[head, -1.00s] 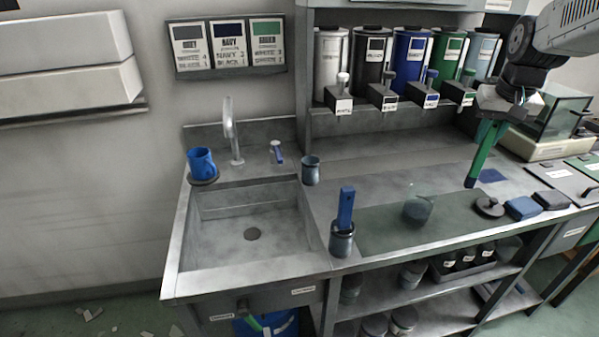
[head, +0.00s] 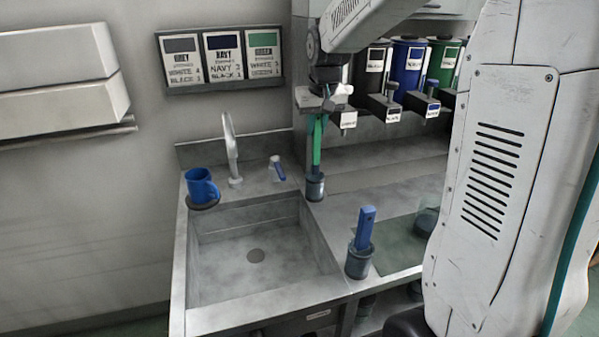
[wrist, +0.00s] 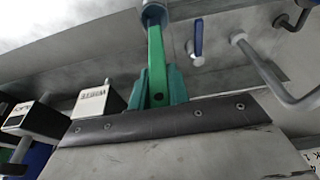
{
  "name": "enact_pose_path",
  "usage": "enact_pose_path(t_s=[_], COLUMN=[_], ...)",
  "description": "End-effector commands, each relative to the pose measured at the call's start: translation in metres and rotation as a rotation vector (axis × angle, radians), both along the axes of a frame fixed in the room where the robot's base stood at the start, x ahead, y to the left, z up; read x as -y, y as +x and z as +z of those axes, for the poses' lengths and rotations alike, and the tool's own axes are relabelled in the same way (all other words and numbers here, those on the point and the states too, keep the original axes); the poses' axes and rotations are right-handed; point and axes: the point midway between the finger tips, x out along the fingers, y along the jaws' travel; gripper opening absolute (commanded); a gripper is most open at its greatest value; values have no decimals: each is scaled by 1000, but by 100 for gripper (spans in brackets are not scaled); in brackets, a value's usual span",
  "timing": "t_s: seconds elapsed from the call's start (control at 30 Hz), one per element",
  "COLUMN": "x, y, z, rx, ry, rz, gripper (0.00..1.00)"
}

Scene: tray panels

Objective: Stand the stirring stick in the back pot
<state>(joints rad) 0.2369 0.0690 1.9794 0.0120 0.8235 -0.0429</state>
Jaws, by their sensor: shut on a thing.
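The green stirring stick (head: 317,150) hangs nearly upright from my gripper (head: 317,118), which is shut on its top end. In the wrist view, the teal fingers (wrist: 159,88) of my gripper flank the stick (wrist: 156,55). The back pot (head: 315,188), a small grey-blue cup, stands on the counter behind the sink's right corner. The stick's lower end meets the mouth of this pot and seems to be just inside; its tip is hidden. The pot also shows at the top of the wrist view (wrist: 153,13).
A front pot (head: 359,263) holds a blue stick (head: 365,227). The sink (head: 255,280), tap (head: 232,150) and blue mug (head: 201,186) are to the left. Dispensers (head: 408,70) stand behind on the right.

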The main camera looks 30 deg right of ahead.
Motion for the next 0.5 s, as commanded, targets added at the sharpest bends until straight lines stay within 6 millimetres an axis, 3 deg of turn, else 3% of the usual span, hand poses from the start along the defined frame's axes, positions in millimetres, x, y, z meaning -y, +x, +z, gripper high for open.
enact_pose_path(t_s=[0.1,0.37,0.5], x=[0,-1,-2], y=[0,0,0], z=[-23,-46,-67], rx=[-3,0,-3], ry=[1,0,1], rz=[0,2,2], gripper=[0,0,0])
